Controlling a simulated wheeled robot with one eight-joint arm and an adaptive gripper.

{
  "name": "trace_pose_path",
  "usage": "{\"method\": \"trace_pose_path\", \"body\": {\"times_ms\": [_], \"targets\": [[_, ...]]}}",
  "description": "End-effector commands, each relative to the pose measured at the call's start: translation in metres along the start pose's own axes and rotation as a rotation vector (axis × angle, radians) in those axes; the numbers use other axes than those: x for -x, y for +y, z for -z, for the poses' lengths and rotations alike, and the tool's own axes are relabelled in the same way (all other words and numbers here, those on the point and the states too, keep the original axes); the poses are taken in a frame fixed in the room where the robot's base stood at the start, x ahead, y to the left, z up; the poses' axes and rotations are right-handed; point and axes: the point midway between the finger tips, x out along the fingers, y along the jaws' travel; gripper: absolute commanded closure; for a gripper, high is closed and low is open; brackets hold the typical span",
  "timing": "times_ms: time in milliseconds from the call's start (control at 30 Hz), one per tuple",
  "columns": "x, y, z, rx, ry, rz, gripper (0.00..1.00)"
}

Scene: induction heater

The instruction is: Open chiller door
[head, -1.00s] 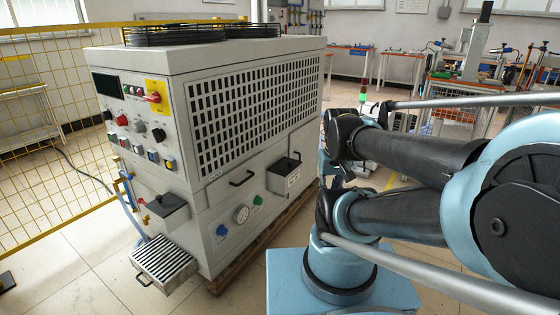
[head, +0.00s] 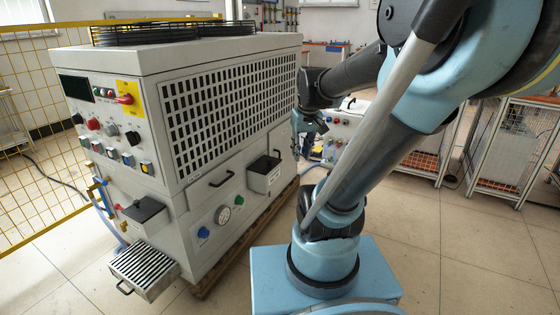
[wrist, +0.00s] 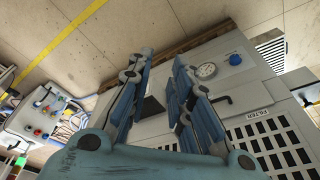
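The chiller (head: 190,110) is a large light-grey cabinet with a dark-slotted side grille, in the left half of the head view. A black bar handle (head: 221,178) sits on its side below the grille; the handle also shows in the wrist view (wrist: 222,99). The grille door looks closed. In the wrist view my gripper (wrist: 164,57) is open and empty, its two blue-grey fingers spread in front of the chiller's lower side. The handle lies to the right of the fingers, apart from them. In the head view my gripper (head: 308,126) is small and partly hidden beside the chiller.
A black-topped box (head: 264,174) juts from the chiller side near the handle. A pressure gauge (head: 222,215) and a slatted tray (head: 144,268) are lower down. A yellow mesh fence (head: 40,170) stands behind at left. Open tiled floor lies at front right.

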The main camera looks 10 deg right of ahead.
Motion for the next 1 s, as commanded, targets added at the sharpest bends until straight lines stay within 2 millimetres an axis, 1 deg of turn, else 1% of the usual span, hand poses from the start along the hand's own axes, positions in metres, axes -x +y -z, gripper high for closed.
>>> {"method": "trace_pose_path", "body": {"times_ms": [33, 200, 367, 400, 467, 500, 667, 767, 800, 867, 1000], "targets": [[0.004, 0.003, 0.017, 0.012, 0.002, 0.004, 0.8], [0.008, 0.011, 0.068, 0.061, 0.011, 0.023, 0.8], [0.006, 0.02, 0.117, 0.106, 0.02, 0.038, 0.8], [0.005, 0.022, 0.129, 0.117, 0.023, 0.042, 0.8], [0.002, 0.026, 0.147, 0.135, 0.027, 0.048, 0.8], [0.0, 0.028, 0.159, 0.145, 0.029, 0.051, 0.8], [-0.013, 0.039, 0.207, 0.191, 0.041, 0.067, 0.8], [-0.024, 0.047, 0.236, 0.22, 0.048, 0.075, 0.8], [-0.029, 0.05, 0.248, 0.232, 0.051, 0.078, 0.8], [-0.037, 0.054, 0.265, 0.249, 0.057, 0.084, 0.8], [-0.059, 0.066, 0.304, 0.289, 0.068, 0.095, 0.8]]}}
